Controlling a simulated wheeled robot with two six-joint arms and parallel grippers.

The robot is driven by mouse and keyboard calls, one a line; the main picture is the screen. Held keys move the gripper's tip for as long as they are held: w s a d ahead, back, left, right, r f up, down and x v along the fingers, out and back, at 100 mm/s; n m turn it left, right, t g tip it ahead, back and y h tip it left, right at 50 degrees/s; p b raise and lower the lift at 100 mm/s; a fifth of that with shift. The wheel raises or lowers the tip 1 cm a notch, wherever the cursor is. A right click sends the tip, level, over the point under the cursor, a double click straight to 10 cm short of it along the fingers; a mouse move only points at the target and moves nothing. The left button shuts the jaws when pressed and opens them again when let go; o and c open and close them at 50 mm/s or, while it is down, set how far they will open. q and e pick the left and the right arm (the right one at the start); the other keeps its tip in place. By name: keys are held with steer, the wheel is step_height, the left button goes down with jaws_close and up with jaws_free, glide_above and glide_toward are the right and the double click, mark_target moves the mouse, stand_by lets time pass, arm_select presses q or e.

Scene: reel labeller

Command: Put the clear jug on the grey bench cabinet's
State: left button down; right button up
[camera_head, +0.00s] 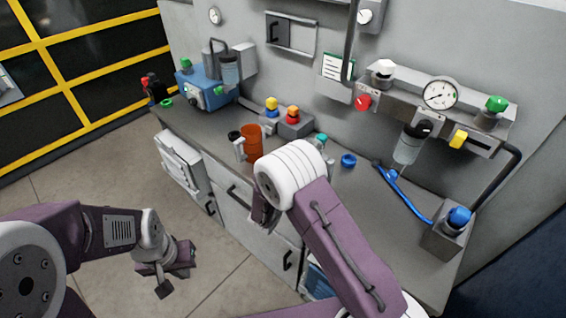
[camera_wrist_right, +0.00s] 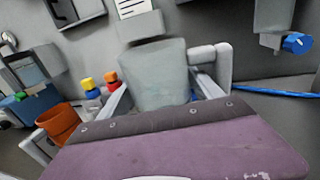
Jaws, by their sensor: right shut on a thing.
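The clear jug (camera_wrist_right: 158,72) is a translucent grey-green vessel with a pale handle on its right side in the right wrist view. My right gripper (camera_wrist_right: 162,92) is shut on it, one finger on each side. The jug looks upright. Whether its base touches the bench is hidden. In the head view my right wrist is over the grey bench cabinet (camera_head: 222,172) and covers the right gripper and most or all of the jug. My left gripper (camera_head: 172,277) is low at the left, over the floor and away from the bench; its finger gap is unclear.
An orange mug (camera_head: 251,143) stands left of my right wrist. Behind are red and yellow knobs (camera_head: 292,115) and a blue device (camera_head: 203,88). A blue ring (camera_head: 348,160) and blue hose (camera_head: 403,192) lie right. A gauge panel (camera_head: 440,95) hangs above.

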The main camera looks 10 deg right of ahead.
steer(key=shift+w+a+f, duration=0.4)
steer(key=shift+w+f, duration=0.9)
steer(key=shift+f, duration=0.2)
steer(key=shift+w+a+f, duration=0.35)
steer(key=shift+w+f, duration=1)
steer(key=shift+f, duration=0.1)
steer(key=shift+w+a+f, duration=0.4)
steer(key=shift+w+f, duration=0.9)
steer(key=shift+f, duration=0.2)
steer(key=shift+s+f, duration=0.1)
steer(key=o, duration=1.7)
steer(key=shift+c, duration=0.2)
